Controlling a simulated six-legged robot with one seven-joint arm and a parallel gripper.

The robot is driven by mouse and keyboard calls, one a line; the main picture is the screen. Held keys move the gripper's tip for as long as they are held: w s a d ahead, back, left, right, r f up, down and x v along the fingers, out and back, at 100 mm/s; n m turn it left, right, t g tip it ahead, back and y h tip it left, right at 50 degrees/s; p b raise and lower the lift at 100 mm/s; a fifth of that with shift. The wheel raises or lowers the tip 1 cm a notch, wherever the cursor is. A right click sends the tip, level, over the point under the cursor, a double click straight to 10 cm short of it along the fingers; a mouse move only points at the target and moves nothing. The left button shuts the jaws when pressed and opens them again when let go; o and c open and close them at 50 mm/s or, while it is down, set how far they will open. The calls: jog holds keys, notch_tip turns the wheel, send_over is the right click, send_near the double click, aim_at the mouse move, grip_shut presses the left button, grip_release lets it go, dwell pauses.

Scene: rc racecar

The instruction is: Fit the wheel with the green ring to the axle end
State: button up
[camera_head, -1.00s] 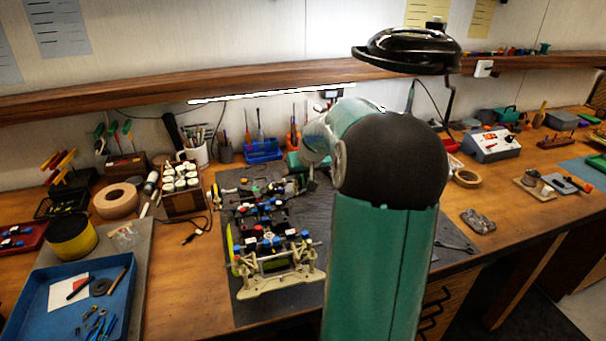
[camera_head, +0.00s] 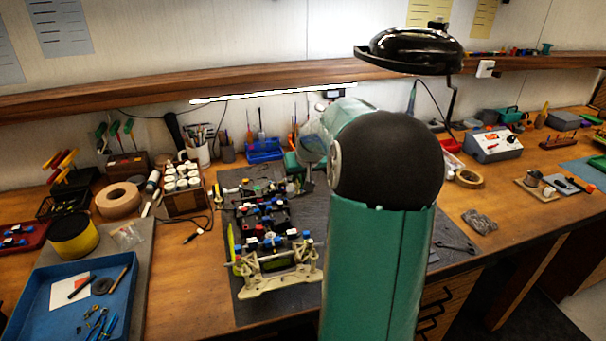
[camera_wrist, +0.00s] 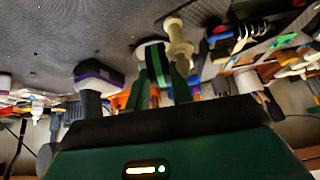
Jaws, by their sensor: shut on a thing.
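The wheel with the green ring (camera_wrist: 157,66) is a dark wheel with a green band, in the middle of the wrist view. My gripper (camera_wrist: 160,88) is shut on it, one dark green finger on each side. A cream, spool-like axle end (camera_wrist: 178,42) is just right of the wheel; I cannot tell whether they touch. The car chassis (camera_wrist: 255,40) runs off to the right of it. In the head view the chassis (camera_head: 268,240) lies on the dark mat, left of my arm. My arm hides the wheel and the fingers there.
A wheel with a purple ring (camera_wrist: 98,76) is to the left in the wrist view. In the head view a blue tray (camera_head: 45,300) of small parts is at the front left. A black lamp (camera_head: 410,48) hangs at the back. A grey piece (camera_head: 479,221) lies right of my arm.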

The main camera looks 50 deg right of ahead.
jog(key=shift+w+a, duration=0.55)
jog(key=shift+a, duration=0.35)
jog(key=o, duration=1)
jog(key=shift+o, duration=0.2)
jog(key=shift+a, duration=0.1)
jog(key=v, duration=1.3)
jog(key=shift+s+r, duration=0.2)
jog(key=shift+r, duration=0.2)
